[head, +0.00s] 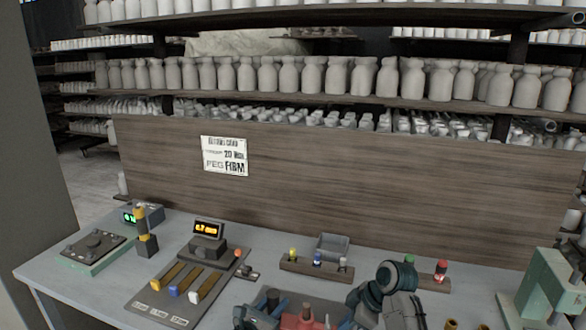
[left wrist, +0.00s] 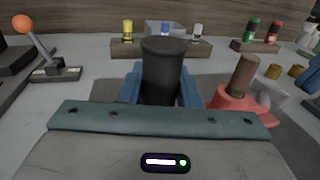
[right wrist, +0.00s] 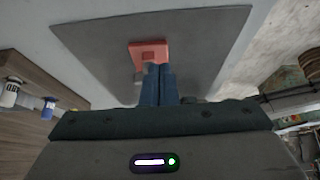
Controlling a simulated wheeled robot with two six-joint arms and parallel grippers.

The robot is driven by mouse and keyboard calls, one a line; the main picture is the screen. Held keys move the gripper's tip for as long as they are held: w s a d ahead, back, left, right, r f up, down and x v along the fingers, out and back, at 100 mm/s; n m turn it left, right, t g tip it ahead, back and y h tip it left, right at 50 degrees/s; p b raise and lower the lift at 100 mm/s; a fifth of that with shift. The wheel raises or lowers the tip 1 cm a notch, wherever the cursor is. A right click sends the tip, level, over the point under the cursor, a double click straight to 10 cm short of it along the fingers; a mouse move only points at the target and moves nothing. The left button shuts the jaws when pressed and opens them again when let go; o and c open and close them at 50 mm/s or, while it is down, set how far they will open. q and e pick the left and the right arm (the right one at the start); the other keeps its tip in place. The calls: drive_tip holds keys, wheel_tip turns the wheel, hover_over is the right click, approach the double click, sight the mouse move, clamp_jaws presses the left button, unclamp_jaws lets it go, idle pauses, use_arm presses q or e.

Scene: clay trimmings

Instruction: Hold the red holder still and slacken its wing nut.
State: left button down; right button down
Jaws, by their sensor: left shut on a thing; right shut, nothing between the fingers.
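The red holder (head: 304,321) stands on the dark mat at the bottom of the head view, with a brown round post (left wrist: 243,75) rising from it. A pale grey wing nut (left wrist: 265,99) shows on its right side in the left wrist view. My left gripper (head: 268,308) is shut on a dark cylinder (left wrist: 162,70), left of the red holder and apart from it. My right gripper (right wrist: 157,84) is shut and empty, its fingertips close to the red holder (right wrist: 148,50) and the wing nut (right wrist: 139,74). Whether they touch, I cannot tell.
A rack with small coloured bottles (head: 317,268) and a grey bin (head: 333,245) stand behind. A slider panel (head: 180,290) and an orange-knobbed lever (left wrist: 45,55) are at left. A green machine (head: 550,290) stands at right. A wooden board closes the bench's back.

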drive_tip(key=shift+f, duration=0.6)
drive_tip(key=shift+w+a, duration=0.45)
idle(0.7)
drive_tip(key=shift+w+d, duration=0.3)
drive_tip(key=shift+w, duration=0.1)
idle(0.4)
drive_tip(key=shift+w, duration=0.15)
drive_tip(key=shift+w, duration=0.35)
drive_tip(key=shift+w, duration=0.15)
drive_tip(key=shift+d, duration=0.15)
